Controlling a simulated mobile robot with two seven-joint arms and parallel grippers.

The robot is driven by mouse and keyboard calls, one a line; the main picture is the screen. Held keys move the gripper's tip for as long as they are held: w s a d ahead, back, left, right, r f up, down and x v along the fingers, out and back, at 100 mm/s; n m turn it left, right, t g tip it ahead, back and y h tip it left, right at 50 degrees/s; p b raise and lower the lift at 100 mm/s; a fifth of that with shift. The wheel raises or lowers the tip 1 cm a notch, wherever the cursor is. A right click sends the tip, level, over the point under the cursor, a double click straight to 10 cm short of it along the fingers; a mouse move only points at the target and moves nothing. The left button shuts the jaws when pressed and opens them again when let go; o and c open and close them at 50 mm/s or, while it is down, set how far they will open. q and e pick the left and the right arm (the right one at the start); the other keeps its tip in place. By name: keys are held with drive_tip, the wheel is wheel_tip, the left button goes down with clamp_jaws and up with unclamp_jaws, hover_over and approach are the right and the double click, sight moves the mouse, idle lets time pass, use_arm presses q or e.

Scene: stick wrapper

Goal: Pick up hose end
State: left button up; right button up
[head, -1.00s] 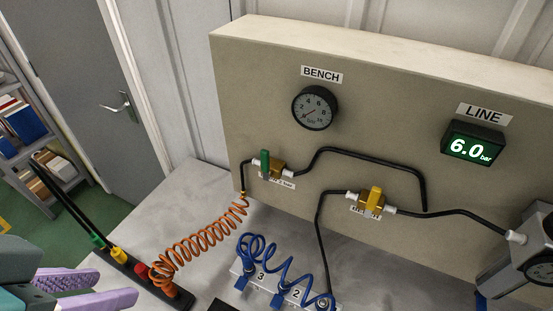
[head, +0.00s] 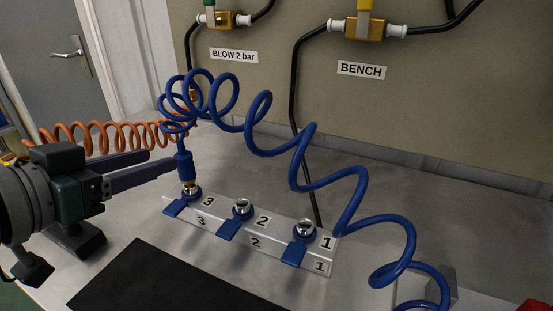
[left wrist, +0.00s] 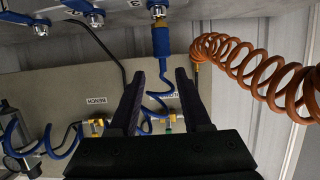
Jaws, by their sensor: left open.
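The blue coiled hose (head: 262,106) ends in a blue hose end (head: 184,166) with a brass tip, standing upright at socket 3 of the grey numbered block (head: 268,243). My left gripper (head: 164,164) is open and empty, reaching in from the left with its fingertips just short of the hose end. In the left wrist view the hose end (left wrist: 161,42) lies ahead of the gap between the open fingers (left wrist: 160,82). Sockets 2 and 1 hold no hose. My right gripper is not in view.
An orange coiled hose (head: 105,137) runs behind my left gripper. A black mat (head: 150,282) lies in front of the block. The panel with brass valves (head: 364,27) stands behind. The blue coils arch over the block to the right.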

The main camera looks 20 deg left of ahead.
sight(181, 152)
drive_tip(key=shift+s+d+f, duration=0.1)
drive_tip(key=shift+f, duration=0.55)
use_arm(q)
drive_tip(key=shift+w+f, duration=0.45)
drive_tip(key=shift+w, duration=0.15)
drive_tip(key=b+x, duration=0.1)
drive_tip(key=x, duration=0.2)
drive_tip(key=shift+w, duration=0.45)
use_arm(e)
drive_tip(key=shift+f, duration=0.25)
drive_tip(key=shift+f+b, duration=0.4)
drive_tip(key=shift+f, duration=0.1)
use_arm(q)
drive_tip(key=x, duration=0.5)
drive_tip(key=shift+w+a+r, duration=0.1)
drive_tip(key=shift+w+r, duration=0.15)
drive_tip(key=shift+r, duration=0.15)
clamp_jaws()
